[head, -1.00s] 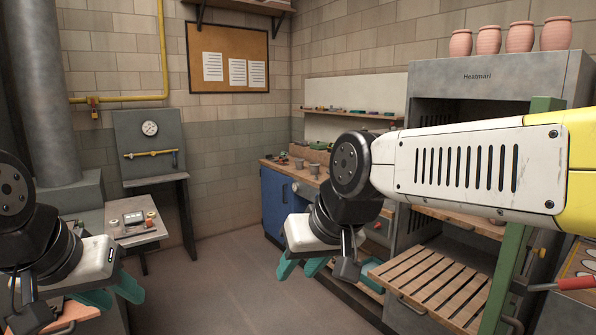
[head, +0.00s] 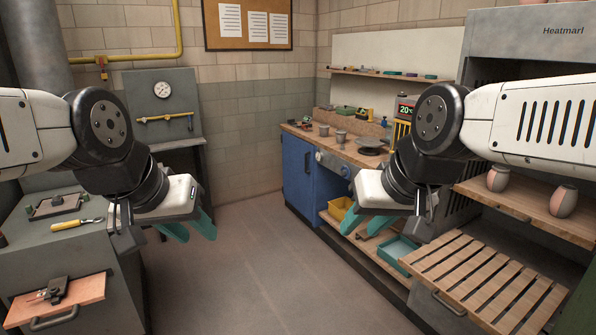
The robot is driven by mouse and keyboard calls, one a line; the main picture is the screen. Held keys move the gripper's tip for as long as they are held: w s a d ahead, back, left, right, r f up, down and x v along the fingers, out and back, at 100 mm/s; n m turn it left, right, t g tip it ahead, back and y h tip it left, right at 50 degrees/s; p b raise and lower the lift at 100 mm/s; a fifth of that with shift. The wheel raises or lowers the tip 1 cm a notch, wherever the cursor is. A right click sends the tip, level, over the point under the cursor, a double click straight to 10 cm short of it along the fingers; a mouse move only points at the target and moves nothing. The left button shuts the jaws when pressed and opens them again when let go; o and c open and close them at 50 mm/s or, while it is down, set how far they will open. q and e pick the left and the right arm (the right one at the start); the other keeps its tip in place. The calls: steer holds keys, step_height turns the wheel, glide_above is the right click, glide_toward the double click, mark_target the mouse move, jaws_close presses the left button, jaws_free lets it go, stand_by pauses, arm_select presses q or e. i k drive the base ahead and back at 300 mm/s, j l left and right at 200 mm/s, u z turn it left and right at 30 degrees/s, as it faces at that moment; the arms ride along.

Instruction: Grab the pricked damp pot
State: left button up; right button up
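Two pinkish pots stand upright on the wooden shelf of the grey Heatmarl cabinet at the right: a left pot (head: 498,178) and a right pot (head: 563,199). I cannot make out prick marks or dampness on either. Small grey cups (head: 341,136) stand on the workbench at the back. My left gripper (head: 190,229) has teal fingers spread apart, with nothing between them, over the floor left of centre. My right gripper (head: 365,226) is also open and empty, in front of the workbench and left of the pots.
A slatted wooden rack (head: 480,280) juts out below the pot shelf (head: 530,205). The workbench (head: 350,150) has a blue door (head: 297,170), with a yellow bin (head: 341,208) and a teal tray (head: 399,252) below. A grey cabinet (head: 70,260) stands at left. The floor (head: 260,270) between is clear.

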mark_target(341, 135)
steer(key=i+z, duration=0.4)
steer(key=i, duration=2.1)
steer(key=i+u, duration=0.1)
steer(key=i, duration=0.75)
steer(key=i+l, duration=0.15)
steer(key=i, duration=0.7)
steer(key=u, duration=0.05)
